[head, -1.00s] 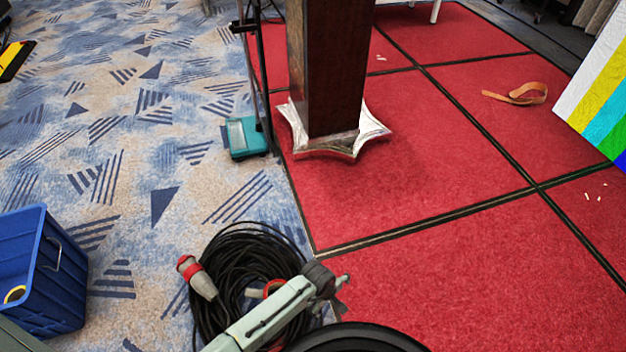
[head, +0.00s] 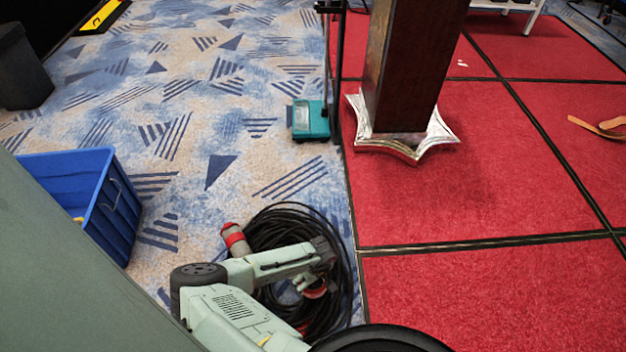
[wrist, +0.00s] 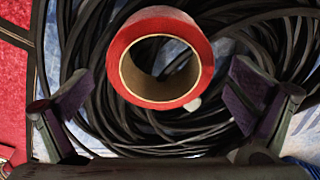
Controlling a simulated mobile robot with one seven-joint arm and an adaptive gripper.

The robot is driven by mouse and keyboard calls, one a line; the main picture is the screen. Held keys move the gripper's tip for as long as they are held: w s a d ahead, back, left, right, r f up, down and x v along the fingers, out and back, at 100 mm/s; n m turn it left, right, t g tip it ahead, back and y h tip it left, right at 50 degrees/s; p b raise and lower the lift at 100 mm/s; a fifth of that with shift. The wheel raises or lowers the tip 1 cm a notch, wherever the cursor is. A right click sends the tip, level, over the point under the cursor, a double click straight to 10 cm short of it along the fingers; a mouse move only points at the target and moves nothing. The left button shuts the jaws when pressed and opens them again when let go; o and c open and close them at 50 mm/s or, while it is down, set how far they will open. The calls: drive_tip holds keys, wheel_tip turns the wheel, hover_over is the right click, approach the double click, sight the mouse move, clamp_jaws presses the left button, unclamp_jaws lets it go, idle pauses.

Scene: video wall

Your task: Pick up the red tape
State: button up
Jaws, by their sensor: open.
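The red tape (wrist: 160,22) is a roll with a tan cardboard core. In the wrist view it is upper middle, its open face towards the camera, over coiled black cable. In the head view only a small part of the red tape (head: 316,293) shows beside my gripper. My gripper (wrist: 160,84) is open, with one dark finger to the left of the roll and one to the right. Both fingers appear apart from the roll, and nothing is held. How far the fingertips are from it in depth is hard to tell.
The black cable coil (head: 268,228) with a red-and-grey plug (head: 235,239) lies on the patterned carpet. A blue crate (head: 118,205) stands to the left. A pillar with a silver star-shaped base (head: 405,146) stands on the red floor. Open red floor (head: 480,295) lies to the right.

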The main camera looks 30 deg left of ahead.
wheel_tip(320, 180, down, 2)
drive_tip(key=shift+a+f, duration=0.15)
drive_tip(key=shift+c, duration=0.6)
drive_tip(key=c, duration=1.2)
drive_tip(key=shift+o, duration=0.2)
